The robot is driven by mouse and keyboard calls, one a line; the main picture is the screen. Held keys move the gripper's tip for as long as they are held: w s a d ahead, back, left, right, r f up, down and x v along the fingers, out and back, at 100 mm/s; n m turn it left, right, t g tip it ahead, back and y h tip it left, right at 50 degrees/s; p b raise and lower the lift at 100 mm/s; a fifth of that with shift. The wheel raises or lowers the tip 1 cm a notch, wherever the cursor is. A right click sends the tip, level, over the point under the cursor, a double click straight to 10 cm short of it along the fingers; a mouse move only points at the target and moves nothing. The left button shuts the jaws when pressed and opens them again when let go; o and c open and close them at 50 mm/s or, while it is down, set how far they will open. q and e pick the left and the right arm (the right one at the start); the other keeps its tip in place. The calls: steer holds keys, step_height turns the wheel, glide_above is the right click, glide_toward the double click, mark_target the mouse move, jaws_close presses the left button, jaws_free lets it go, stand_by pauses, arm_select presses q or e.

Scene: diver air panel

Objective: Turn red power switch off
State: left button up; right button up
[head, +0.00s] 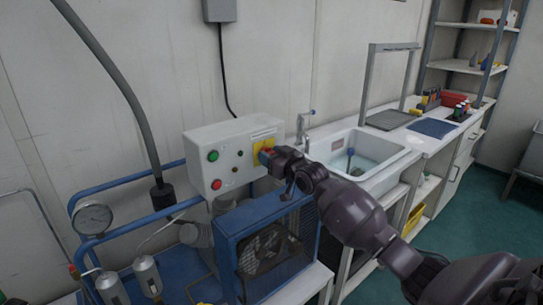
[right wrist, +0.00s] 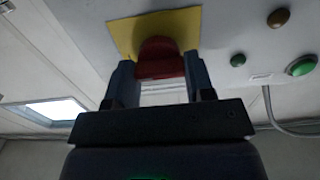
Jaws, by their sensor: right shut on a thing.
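The red power switch (right wrist: 160,58) sits on a yellow plate (right wrist: 122,33) on the panel box. In the right wrist view my right gripper (right wrist: 160,82) has a finger on each side of the red switch and is shut on it. In the head view my right gripper (head: 267,158) reaches the right end of the white panel box (head: 215,140). There it covers most of the switch, and part of the yellow plate (head: 262,136) shows above it. Which way the switch is turned cannot be told. My left gripper is not in view.
The box also carries a green button (head: 213,156) and a red button (head: 217,184). Below it stands a blue-framed compressor with a fan (head: 268,250). A pressure gauge (head: 92,218) is at left. A sink (head: 360,155) and counter lie to the right.

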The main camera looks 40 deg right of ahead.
steer(key=shift+r+n+p, duration=0.1)
steer(key=shift+n+p, duration=0.35)
steer(key=shift+n, duration=0.65)
steer(key=n+p, duration=0.1)
steer(key=n, duration=0.4)
steer(key=n+p, duration=0.1)
steer(key=n, duration=0.4)
steer(key=n+p, duration=0.2)
steer(key=n, duration=0.3)
steer(key=shift+a+f, duration=0.2)
steer(key=shift+f, duration=0.15)
steer(key=shift+n, duration=0.3)
steer(key=o, duration=0.9)
steer(key=shift+s, duration=0.15)
